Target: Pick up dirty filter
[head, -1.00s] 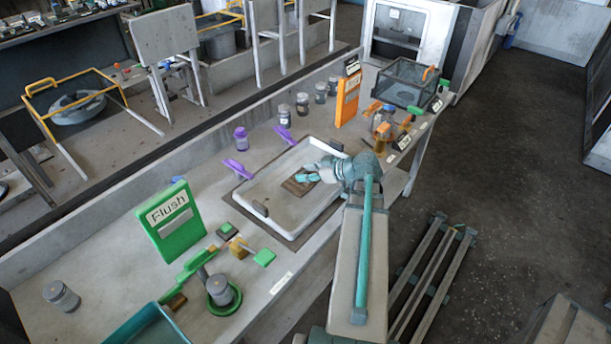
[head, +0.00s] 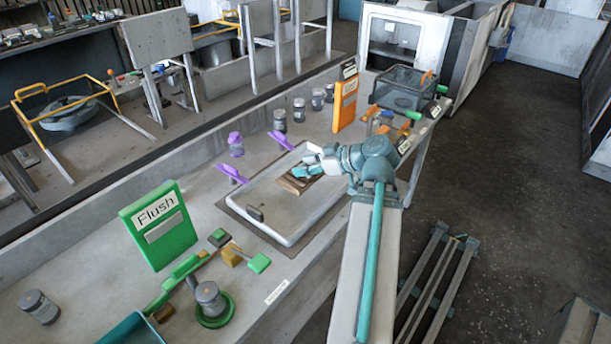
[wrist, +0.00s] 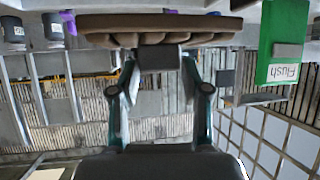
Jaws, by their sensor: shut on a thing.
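The dirty filter (head: 294,184) is a flat brown pleated pad, held above the white tray (head: 268,228) in the head view. In the wrist view the filter (wrist: 195,24) spans the top of the picture, its pleats facing the camera. My gripper (head: 310,170) is shut on it; in the wrist view its fingers (wrist: 160,60) close on a small grey block at the middle of the filter's pleated side. The head view shows the filter only in part, beside the fingers.
A green Flush sign (head: 160,222) stands left of the tray, an orange sign (head: 345,103) behind it. Purple clamps (head: 232,173) line the tray's far side. A dark mesh box (head: 405,88) and several jars stand further back. The tray floor is clear.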

